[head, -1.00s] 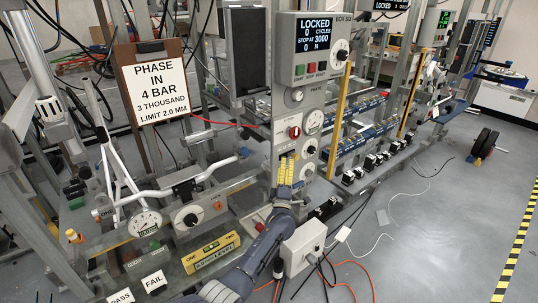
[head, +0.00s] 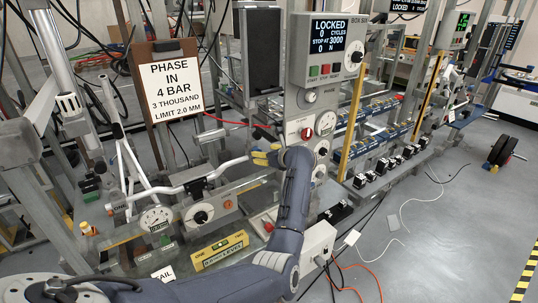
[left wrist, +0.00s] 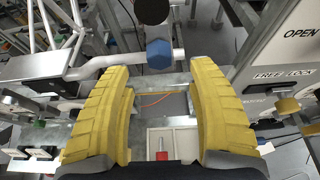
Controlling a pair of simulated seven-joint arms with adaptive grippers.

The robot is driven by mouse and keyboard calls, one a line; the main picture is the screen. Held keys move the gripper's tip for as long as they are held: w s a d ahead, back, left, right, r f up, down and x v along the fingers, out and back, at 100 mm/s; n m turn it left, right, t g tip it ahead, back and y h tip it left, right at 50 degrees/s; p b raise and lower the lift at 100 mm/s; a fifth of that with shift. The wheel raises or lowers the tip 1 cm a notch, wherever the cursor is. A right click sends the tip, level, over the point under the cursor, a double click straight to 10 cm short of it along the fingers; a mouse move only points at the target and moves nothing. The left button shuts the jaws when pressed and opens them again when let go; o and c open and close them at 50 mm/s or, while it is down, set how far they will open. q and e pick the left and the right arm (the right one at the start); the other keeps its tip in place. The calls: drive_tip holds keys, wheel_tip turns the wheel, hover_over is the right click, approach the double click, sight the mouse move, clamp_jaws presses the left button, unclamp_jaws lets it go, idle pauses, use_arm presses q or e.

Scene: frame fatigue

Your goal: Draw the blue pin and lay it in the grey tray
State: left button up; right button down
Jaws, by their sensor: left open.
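My left gripper (head: 264,155) is at the right end of the white handlebar (head: 218,170) in the head view. In the left wrist view its two yellow fingers (left wrist: 164,112) stand wide apart with nothing between them. A blue six-sided head (left wrist: 159,53), which looks like the blue pin, sits on the pale bar just beyond the fingertips, roughly centred and apart from them. My gripper hides it in the head view. A pale, shallow box with a red piece (left wrist: 162,150) shows below, between the fingers; I cannot tell whether it is the grey tray. My right gripper is not in view.
The control column with the "LOCKED" display (head: 329,38) stands right of my left gripper. A "PHASE IN 4 BAR" sign (head: 176,92) hangs at the left. A dial gauge (head: 157,219) and a yellow level (head: 219,250) are in front. Open floor lies at the right.

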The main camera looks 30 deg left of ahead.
sight(254, 149)
use_arm(q)
drive_tip(key=shift+x, duration=3.2)
clamp_jaws()
